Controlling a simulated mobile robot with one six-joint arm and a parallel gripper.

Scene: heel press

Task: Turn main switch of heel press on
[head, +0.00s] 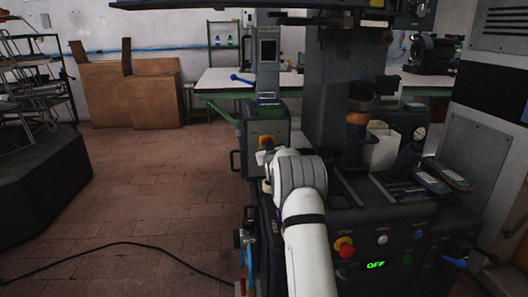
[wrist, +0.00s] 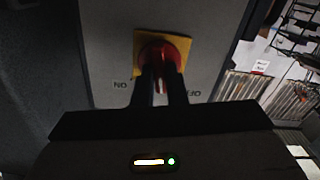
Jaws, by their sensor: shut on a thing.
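The heel press (head: 335,115) stands at the centre right in the head view, with a green "OFF" display (head: 375,265) lit on its front panel. The main switch is a red knob on a yellow plate (head: 266,141), on a grey box at the press's left side. In the wrist view the red knob (wrist: 160,57) sits between the fingers of my gripper (wrist: 162,80), which is shut on it. The "ON" and "OFF" labels beside the plate appear upside down, ON at left and OFF at right. In the head view my arm hides the fingers.
A red button on a yellow base (head: 344,247) and a blue-handled lever (head: 455,262) are on the press front. Shoe soles (head: 440,178) lie on its right side. A black cable (head: 120,245) crosses the tiled floor at left, which is otherwise mostly clear.

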